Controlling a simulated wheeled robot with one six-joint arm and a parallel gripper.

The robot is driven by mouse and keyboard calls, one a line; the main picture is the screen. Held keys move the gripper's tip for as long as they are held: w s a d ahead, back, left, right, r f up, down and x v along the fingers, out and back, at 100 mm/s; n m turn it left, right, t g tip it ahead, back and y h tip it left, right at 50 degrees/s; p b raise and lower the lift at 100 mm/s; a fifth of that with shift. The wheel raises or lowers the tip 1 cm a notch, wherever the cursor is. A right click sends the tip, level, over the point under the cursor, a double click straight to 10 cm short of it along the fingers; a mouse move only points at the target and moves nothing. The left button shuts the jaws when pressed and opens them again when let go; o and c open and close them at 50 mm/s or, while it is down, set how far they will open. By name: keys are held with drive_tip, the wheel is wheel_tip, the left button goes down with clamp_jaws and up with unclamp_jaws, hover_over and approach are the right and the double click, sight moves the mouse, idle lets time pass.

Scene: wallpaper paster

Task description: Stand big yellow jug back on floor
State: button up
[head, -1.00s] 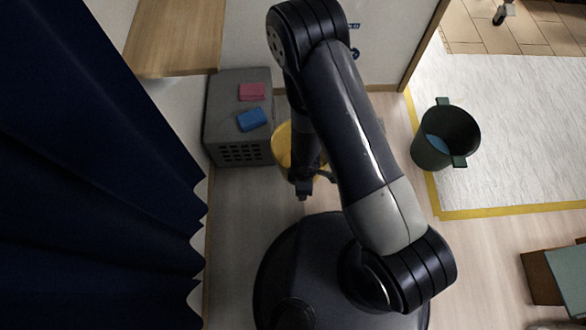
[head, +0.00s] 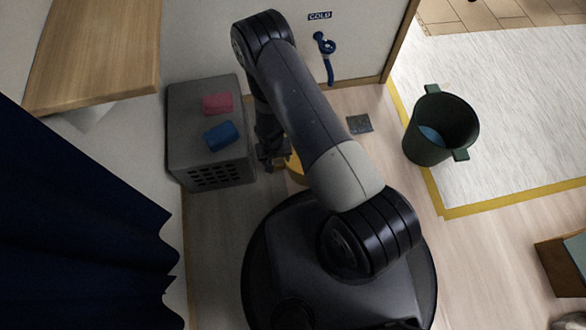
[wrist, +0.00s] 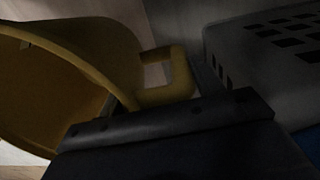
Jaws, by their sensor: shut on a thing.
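The big yellow jug (head: 297,170) shows in the head view as a small yellow patch beside my arm. My arm hides most of it. In the wrist view the jug's wide open body (wrist: 75,50) fills the left side, and its handle (wrist: 178,82) is at the middle. My gripper (head: 273,160) is shut on the handle, with its dark jaws across the wrist view (wrist: 190,108). The jug is close to the floor near my base. I cannot tell whether it touches the floor or how far it tilts.
A grey crate (head: 207,170) with a pink sponge (head: 217,103) and a blue sponge (head: 221,136) stands just left of my gripper. A blue tap (head: 325,45) is on the wall above a floor drain (head: 360,123). A dark green bucket (head: 440,128) stands at right.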

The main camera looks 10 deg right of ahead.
sight(277, 168)
wheel_tip(277, 168, down, 8)
drive_tip(key=shift+f+b, duration=0.1)
drive_tip(key=shift+b, duration=1.1)
drive_tip(key=o, duration=1.7)
drive_tip(key=shift+s, duration=0.1)
drive_tip(key=r+p, duration=0.1)
drive_tip(key=r, duration=0.3)
drive_tip(key=r+p, duration=0.2)
drive_tip(key=r, duration=0.2)
drive_tip(key=r+p, duration=0.1)
drive_tip(key=r, duration=0.3)
drive_tip(key=shift+a, duration=0.25)
